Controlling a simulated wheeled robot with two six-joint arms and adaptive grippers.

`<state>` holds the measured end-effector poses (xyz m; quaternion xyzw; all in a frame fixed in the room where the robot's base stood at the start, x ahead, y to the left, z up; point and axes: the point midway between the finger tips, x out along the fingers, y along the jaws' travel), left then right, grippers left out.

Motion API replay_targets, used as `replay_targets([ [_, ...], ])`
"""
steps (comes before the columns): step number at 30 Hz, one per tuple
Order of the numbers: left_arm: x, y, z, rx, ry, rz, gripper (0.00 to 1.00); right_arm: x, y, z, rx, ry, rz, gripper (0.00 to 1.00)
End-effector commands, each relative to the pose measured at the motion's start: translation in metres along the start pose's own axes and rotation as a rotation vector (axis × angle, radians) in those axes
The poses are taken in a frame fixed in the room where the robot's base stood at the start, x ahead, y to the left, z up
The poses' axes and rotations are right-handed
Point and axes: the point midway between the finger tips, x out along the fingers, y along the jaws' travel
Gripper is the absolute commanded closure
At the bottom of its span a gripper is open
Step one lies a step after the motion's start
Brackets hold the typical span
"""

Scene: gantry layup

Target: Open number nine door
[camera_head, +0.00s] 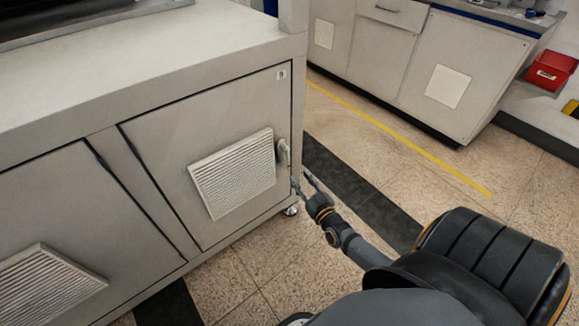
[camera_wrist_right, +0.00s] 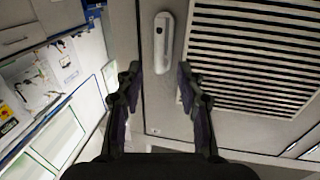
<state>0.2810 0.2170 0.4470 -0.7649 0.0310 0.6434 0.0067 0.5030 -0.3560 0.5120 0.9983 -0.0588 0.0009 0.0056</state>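The cabinet door (camera_head: 160,125) is grey, has a slatted vent (camera_head: 232,172) and a small number label (camera_head: 281,75) too small to read, and looks shut. Its handle (camera_head: 283,152) is at the door's right edge. My right gripper (camera_head: 304,181) is just below and to the right of the handle. In the right wrist view, the right gripper (camera_wrist_right: 155,82) is open, with its fingers on either side of the lower part of the pale handle (camera_wrist_right: 164,42). I cannot tell whether they touch it. My left gripper is not in view.
Another vented door (camera_head: 50,235) is to the left on the same cabinet. A grey cabinet row (camera_head: 400,60) stands across the aisle, with a red box (camera_head: 550,70) at its right. The tiled floor (camera_head: 370,150) between them, with a yellow line, is clear.

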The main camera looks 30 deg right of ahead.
Motion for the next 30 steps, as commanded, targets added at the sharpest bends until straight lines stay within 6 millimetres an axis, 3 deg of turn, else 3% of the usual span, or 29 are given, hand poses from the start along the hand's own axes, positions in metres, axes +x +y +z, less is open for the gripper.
replay_targets([
  [6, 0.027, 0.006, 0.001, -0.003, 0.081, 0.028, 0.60, 0.048, 0.000, 0.004, 0.002, 0.004, 0.001, 0.63],
  [13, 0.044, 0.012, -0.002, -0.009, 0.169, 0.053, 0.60, 0.084, 0.000, 0.004, 0.001, 0.001, 0.001, 0.63],
  [24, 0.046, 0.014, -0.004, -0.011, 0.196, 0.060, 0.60, 0.093, 0.000, 0.001, 0.000, -0.002, 0.000, 0.63],
  [30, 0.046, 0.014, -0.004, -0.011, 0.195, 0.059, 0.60, 0.093, 0.000, 0.001, 0.000, -0.002, 0.000, 0.88],
])
